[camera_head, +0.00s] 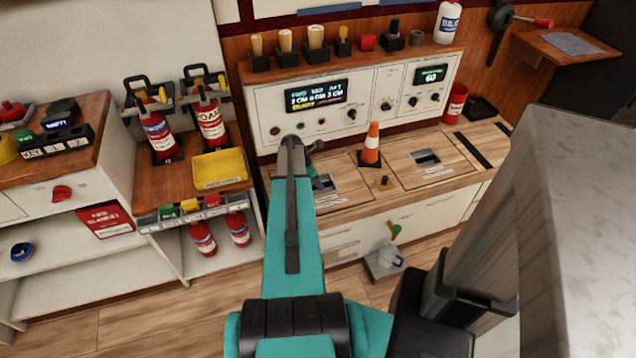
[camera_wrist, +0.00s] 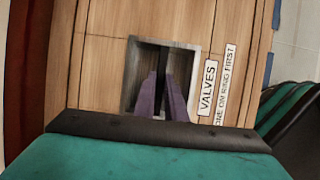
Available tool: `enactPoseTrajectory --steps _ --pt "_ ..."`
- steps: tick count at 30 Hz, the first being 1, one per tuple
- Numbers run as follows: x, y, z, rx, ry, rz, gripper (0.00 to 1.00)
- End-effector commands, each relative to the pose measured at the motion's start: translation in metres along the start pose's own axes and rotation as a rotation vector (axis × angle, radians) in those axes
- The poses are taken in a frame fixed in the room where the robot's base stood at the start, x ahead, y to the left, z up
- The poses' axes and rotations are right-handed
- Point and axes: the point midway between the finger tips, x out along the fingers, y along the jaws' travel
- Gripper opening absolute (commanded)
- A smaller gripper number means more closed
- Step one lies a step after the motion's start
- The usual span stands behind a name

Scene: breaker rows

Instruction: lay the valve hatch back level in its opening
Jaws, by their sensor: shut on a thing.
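The valve hatch (camera_wrist: 103,85) is a pale wooden panel with a square metal-framed recess and a label reading "VALVES". In the head view the hatch (camera_head: 352,196) lies in the left part of the wooden counter. My gripper (camera_wrist: 163,85) has its purple fingers down in the recess, close together, shut on the hatch at its grip. In the head view my gripper (camera_head: 320,183) is at the recess, partly hidden by my teal arm. I cannot tell whether the hatch is level or slightly tilted.
An orange cone (camera_head: 371,146) stands on the counter just behind and right of the hatch. A small brass knob (camera_head: 384,182) is to the right, before a second recessed panel (camera_head: 440,172). A control panel (camera_head: 350,105) rises behind. A yellow tray (camera_head: 219,168) is on the left.

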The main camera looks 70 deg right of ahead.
Motion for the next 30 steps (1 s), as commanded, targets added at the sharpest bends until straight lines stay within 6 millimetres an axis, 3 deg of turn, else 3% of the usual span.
enactPoseTrajectory --steps 6,7,11,23,30 --pt "0.003 0.001 0.0 0.0 -0.003 0.002 0.0" --pt "0.003 0.001 0.0 0.0 -0.003 0.002 0.12" --pt "0.003 0.001 -0.001 0.0 -0.002 0.001 0.33" --pt "0.002 0.0 -0.002 0.0 0.001 0.0 0.33" --pt "-0.02 0.0 -0.002 0.0 0.0 0.001 0.33"
